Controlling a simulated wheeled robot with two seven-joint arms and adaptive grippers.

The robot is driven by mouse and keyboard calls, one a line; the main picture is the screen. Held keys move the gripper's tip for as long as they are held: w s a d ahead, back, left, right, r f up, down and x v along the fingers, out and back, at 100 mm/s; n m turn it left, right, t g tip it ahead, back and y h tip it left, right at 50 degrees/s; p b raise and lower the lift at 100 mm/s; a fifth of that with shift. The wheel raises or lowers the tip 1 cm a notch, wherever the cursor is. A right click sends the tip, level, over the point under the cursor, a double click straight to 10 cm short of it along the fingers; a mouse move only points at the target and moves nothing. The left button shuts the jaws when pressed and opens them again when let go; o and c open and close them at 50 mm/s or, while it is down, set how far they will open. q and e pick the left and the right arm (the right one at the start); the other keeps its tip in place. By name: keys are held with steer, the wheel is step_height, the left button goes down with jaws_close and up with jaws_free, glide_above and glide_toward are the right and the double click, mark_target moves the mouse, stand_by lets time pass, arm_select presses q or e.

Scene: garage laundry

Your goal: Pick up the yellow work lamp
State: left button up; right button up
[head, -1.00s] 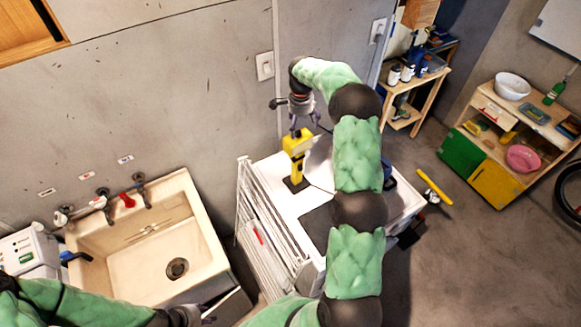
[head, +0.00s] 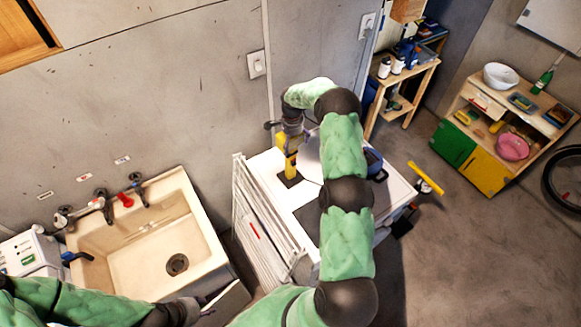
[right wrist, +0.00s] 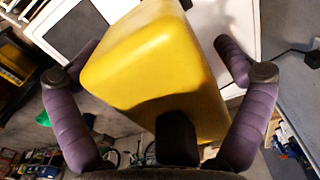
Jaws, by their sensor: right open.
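The yellow work lamp (head: 291,164) stands upright on a dark base on the white top of the cabinet (head: 266,163) beside the sink. Its upper part is hidden by my right gripper (head: 292,139), which is over it from above. In the right wrist view the lamp's yellow body (right wrist: 150,65) fills the space between my two purple fingers. My right gripper is open, with a finger on each side of the lamp and a gap visible on the right side. My left gripper (head: 208,300) is low by the sink's front corner; its fingers are too unclear to judge.
A sink (head: 190,235) with taps stands left of the cabinet. A white drying rack (head: 255,225) leans on the cabinet's left side. A blue object (head: 374,165) sits on the cabinet's right part, partly behind my arm.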

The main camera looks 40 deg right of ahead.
steer(key=c, duration=1.6)
steer(key=shift+r, duration=0.2)
